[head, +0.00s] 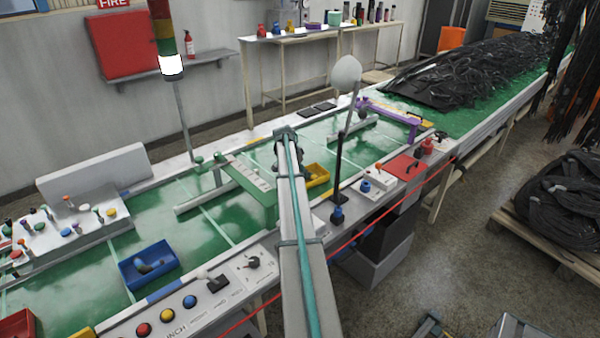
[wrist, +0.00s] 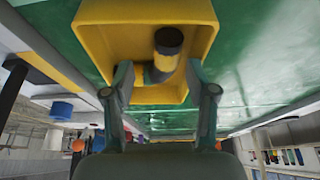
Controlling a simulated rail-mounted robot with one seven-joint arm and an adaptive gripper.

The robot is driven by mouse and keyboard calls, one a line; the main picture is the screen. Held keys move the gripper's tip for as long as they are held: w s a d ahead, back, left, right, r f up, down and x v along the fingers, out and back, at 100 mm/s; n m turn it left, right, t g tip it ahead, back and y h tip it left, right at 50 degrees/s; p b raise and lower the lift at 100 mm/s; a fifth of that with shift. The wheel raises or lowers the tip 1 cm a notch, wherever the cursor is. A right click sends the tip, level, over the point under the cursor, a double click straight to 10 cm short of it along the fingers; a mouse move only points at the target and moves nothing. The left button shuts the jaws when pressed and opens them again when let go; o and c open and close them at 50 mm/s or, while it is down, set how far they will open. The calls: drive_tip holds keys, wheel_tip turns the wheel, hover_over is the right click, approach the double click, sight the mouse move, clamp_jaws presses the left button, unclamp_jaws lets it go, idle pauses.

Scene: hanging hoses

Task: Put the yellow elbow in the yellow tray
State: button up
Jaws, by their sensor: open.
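The yellow tray (wrist: 205,22) fills the upper middle of the wrist view. In the head view the yellow tray (head: 318,176) is partly hidden behind my arm. The yellow elbow (wrist: 164,62), with a dark end, is within the tray's outline, and appears to rest inside it. My gripper (wrist: 159,76) is open, its two fingers apart on either side of the elbow's lower part. No finger clearly touches the elbow. In the head view the fingers and the elbow are hidden by my arm.
A blue tray (head: 122,272) with dark parts stands on the green conveyor at left. A green stand (head: 262,196) is left of my arm. A dark post (head: 339,165) rises to its right. A red plate (head: 406,168) lies further right. Open green surface surrounds the blue tray.

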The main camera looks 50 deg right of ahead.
drive_tip(key=shift+r, duration=0.1)
drive_tip(key=d+p+v, duration=0.1)
drive_tip(key=v, duration=0.8)
drive_tip(key=s+d+r+p+v, duration=0.1)
drive_tip(key=v, duration=0.8)
drive_tip(key=shift+w+d+r+p, duration=0.2)
drive_tip(key=shift+p, duration=0.2)
drive_tip(key=shift+w, duration=0.1)
